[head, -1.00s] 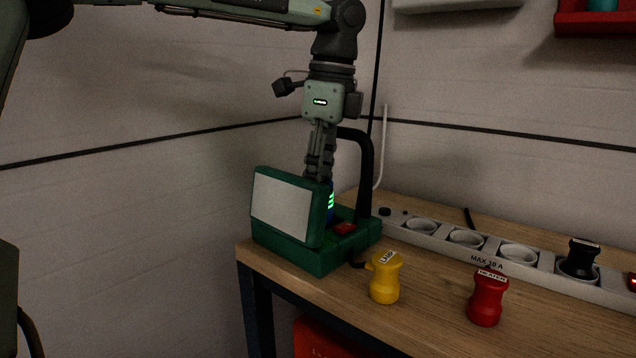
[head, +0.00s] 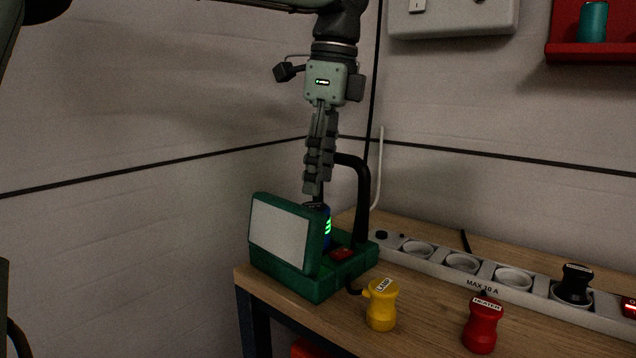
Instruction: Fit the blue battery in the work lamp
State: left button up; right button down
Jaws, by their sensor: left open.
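The work lamp (head: 279,231) is a green housing with a pale rectangular panel and a black handle, at the left end of the wooden bench. The blue battery (head: 325,228), with green lit bars, stands upright behind the lamp's panel, within the lamp's base; its lower end is hidden. My left gripper (head: 313,190) points down just above the battery, open and apart from it. A yellow plug marked LAMP (head: 381,306) stands on the bench in front of the lamp. My right gripper is not in view.
A power strip (head: 487,279) marked MAX 10 A runs along the back, with a black plug (head: 573,284) in one socket. A red plug marked HEATER (head: 482,325) stands in front. A red shelf (head: 590,54) with a teal can (head: 592,22) is at upper right.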

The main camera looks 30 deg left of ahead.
aim_at(323, 207)
pick_arm(q)
jog(key=shift+w+d+r, duration=0.1)
jog(key=shift+d+r, duration=0.05)
jog(key=shift+r, duration=1)
jog(key=shift+d+r, duration=0.15)
jog(key=shift+r, duration=1)
